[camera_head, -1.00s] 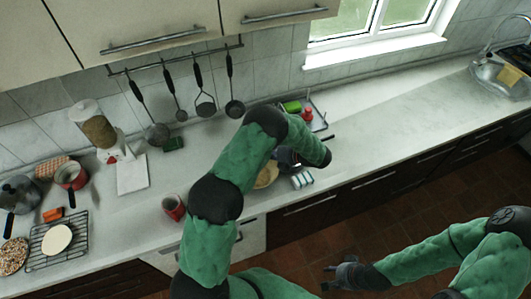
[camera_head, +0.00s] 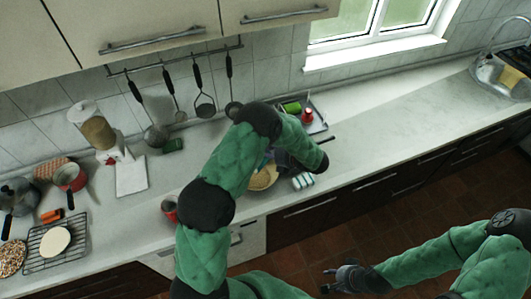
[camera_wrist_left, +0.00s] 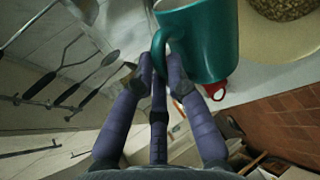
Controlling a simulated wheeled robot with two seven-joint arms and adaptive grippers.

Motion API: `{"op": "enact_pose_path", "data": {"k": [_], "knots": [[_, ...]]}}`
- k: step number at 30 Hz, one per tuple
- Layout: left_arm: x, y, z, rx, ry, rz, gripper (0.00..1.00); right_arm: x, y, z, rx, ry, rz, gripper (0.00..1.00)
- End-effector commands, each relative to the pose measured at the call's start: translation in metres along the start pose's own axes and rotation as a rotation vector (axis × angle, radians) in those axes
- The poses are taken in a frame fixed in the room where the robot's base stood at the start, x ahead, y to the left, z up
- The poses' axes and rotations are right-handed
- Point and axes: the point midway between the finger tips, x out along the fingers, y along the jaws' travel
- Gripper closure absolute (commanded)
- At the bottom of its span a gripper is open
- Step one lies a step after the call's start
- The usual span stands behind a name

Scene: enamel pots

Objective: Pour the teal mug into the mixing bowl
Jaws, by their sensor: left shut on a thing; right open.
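The teal mug (camera_wrist_left: 208,45) is large in the left wrist view, its handle towards my left gripper (camera_wrist_left: 160,72). That gripper is shut on the handle. The mug looks tilted in that view; its contents cannot be made out. The pale yellow mixing bowl (camera_head: 264,179) stands on the counter in the head view, partly behind my left arm. Its rim also shows in the left wrist view (camera_wrist_left: 268,45), beside the mug, with a brown grainy filling. My left gripper is largely hidden by its arm in the head view. My right gripper (camera_head: 337,277) is open and empty, over the floor.
A red mug (camera_head: 169,208) is left of my left arm, partly covered. A tray (camera_head: 317,119) with green and red items is behind the bowl. A cooling rack (camera_head: 76,252) and red saucepan (camera_head: 70,177) are at the left. The counter (camera_head: 400,120) is clear at the right.

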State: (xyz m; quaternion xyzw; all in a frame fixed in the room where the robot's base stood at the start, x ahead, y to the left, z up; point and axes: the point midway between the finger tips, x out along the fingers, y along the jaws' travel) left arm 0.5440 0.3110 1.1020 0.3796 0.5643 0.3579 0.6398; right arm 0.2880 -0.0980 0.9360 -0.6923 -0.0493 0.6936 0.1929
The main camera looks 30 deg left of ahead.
Motion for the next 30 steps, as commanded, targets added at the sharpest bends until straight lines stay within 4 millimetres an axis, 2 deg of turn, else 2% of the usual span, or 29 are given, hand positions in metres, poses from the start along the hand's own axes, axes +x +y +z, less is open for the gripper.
{"op": "enact_pose_path", "data": {"k": [9, 18, 30], "knots": [[-0.007, 0.015, 0.001, -0.325, -0.166, -0.01, 1.0, 0.029, 0.01, -0.001, 0.0, 0.0, 0.0, 0.57], [-0.012, 0.024, 0.003, -0.442, -0.223, -0.013, 1.0, 0.039, 0.014, -0.001, 0.0, 0.0, 0.0, 0.57], [-0.018, 0.036, 0.003, -0.701, -0.354, -0.022, 1.0, 0.079, 0.028, -0.003, 0.0, 0.0, 0.0, 0.57]]}}
